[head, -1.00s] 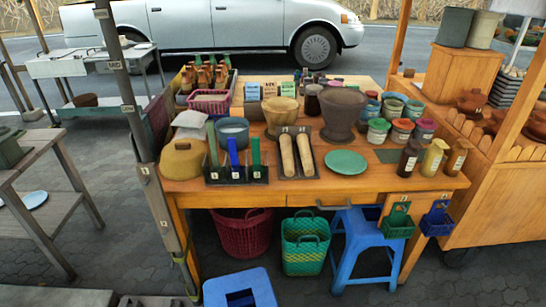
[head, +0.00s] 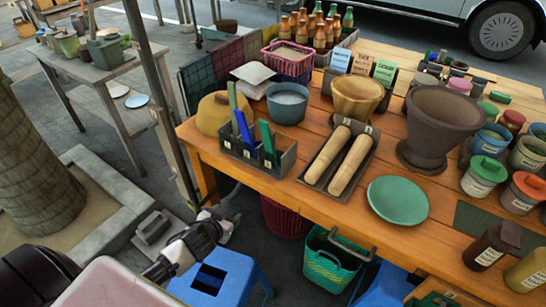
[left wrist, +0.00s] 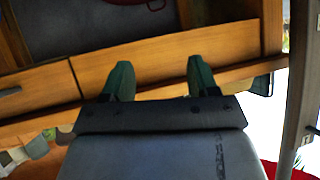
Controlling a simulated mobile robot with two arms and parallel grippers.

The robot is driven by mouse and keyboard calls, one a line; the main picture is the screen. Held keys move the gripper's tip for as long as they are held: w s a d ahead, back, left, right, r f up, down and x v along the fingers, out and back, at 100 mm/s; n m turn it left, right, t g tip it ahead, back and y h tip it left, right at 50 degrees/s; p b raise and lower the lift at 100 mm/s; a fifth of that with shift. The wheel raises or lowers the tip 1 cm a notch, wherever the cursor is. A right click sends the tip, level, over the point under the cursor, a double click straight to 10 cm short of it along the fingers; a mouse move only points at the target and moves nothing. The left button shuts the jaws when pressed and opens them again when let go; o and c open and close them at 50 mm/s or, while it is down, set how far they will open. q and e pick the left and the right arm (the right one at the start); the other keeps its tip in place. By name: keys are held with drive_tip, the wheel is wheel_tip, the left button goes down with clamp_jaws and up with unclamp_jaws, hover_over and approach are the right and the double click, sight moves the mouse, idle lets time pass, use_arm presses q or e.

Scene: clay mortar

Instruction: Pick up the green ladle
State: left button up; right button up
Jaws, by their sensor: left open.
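A dark rack (head: 285,162) stands at the table's front left corner with three upright handles in it. The green ladle (head: 267,138) is the right one, an olive green one (head: 232,97) is at the left, and a blue one (head: 243,130) is between. Their lower parts are hidden in the rack. My left gripper (head: 217,224) is below and in front of the table edge, lower than the rack and apart from it. In the left wrist view its two fingers (left wrist: 160,78) are spread and empty. My right gripper is not in view.
The wooden table (head: 240,178) has a tray of two rolling-pin-like rods (head: 340,160) beside the rack. A tan lidded pot (head: 213,113) is behind the rack. A post (head: 150,75) stands left of the table. A blue stool (head: 215,277) is below.

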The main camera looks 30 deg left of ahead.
use_arm(q)
drive_tip(key=w+d+r+t+h, duration=0.1)
drive_tip(key=w+r+t, duration=0.15)
drive_tip(key=r, duration=0.55)
drive_tip(key=w+d+r+t+h, duration=0.1)
drive_tip(key=w+r+t, duration=0.15)
drive_tip(key=r, duration=0.55)
drive_tip(key=m+t+h+b, duration=0.1)
drive_tip(key=h, duration=0.1)
approach(264, 134)
drive_tip(key=w, duration=0.6)
drive_tip(key=shift+w+d+r+p, duration=0.2)
drive_tip(key=shift+d+r+p, duration=0.05)
drive_tip(key=shift+d+p, duration=0.1)
drive_tip(key=shift+w, duration=0.4)
drive_tip(key=w, duration=0.2)
drive_tip(key=w+d+p, duration=0.1)
drive_tip(key=w, duration=0.2)
drive_tip(key=shift+d+f, duration=0.15)
drive_tip(key=shift+f, duration=0.1)
drive_tip(key=shift+s, duration=0.1)
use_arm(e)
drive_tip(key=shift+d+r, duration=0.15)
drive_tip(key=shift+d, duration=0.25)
use_arm(q)
drive_tip(key=shift+c, duration=0.2)
